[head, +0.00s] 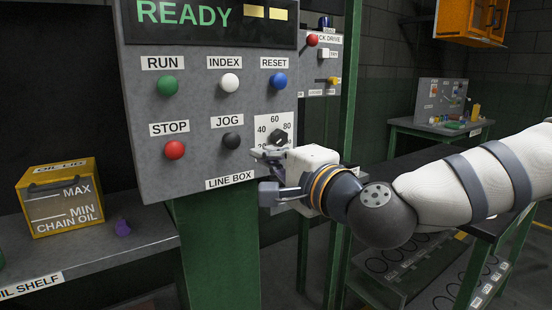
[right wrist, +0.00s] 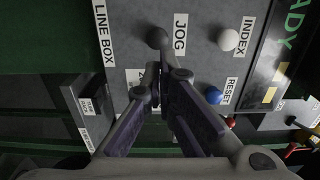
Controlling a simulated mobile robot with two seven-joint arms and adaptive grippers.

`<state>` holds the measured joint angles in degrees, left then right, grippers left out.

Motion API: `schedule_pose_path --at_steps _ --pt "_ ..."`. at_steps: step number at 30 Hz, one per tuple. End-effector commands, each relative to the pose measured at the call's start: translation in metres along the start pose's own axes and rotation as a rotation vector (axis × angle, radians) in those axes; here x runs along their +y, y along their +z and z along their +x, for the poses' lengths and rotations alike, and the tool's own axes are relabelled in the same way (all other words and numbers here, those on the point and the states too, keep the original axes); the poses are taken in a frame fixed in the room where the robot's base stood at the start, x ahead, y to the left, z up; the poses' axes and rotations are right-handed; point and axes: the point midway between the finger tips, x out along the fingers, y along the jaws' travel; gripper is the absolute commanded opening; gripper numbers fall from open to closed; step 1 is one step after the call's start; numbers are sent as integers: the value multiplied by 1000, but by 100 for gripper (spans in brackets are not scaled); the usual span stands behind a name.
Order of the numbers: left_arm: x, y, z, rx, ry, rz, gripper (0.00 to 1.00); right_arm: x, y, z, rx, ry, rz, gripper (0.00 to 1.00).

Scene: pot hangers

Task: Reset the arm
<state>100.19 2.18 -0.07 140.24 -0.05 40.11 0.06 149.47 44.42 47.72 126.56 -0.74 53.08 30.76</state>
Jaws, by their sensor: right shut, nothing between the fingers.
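My right gripper (head: 264,172) is in front of the lower right of the grey line box panel (head: 200,108), just below the black selector dial (head: 278,137). Its fingers are shut and hold nothing. In the right wrist view the fingertips (right wrist: 161,84) are near the panel and partly hide the dial area. I cannot tell whether they touch it. The blue RESET button (head: 278,81) is above the gripper; it also shows in the right wrist view (right wrist: 214,96), to the right of the fingers. My left gripper is not in view.
The black JOG button (head: 231,141) is close to the gripper on its upper left. The panel also has white INDEX (head: 229,82), green RUN (head: 167,86) and red STOP (head: 174,150) buttons. A yellow oil bin (head: 60,197) sits on the left shelf. A dark bench (head: 430,170) is at right.

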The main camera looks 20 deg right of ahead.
Motion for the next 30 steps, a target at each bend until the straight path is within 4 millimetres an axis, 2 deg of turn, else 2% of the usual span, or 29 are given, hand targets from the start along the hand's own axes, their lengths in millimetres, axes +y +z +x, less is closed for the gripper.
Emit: schedule_pose_path --at_steps 5,14,17,20,21,23,24,26,27,29,30 --pt "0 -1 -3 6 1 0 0 -1 0 -16 1 -1 -1 0" --pt "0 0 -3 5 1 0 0 0 0 -18 0 1 0 0" --pt "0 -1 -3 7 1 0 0 15 4 -18 -10 33 -16 0" --pt "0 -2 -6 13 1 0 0 76 20 -23 -57 171 -86 0" --pt "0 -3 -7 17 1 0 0 111 28 -30 -87 251 -128 0" --pt "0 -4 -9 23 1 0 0 168 41 -48 -145 382 -197 0" --pt "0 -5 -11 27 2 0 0 204 49 -64 -185 467 -242 0" --pt "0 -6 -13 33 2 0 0 256 59 -94 -254 594 -310 0" --pt "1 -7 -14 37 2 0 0 288 64 -118 -304 678 -355 0" --pt "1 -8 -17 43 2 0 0 332 71 -159 -387 803 -420 0" --pt "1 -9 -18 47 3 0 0 358 74 -189 -447 884 -465 0"
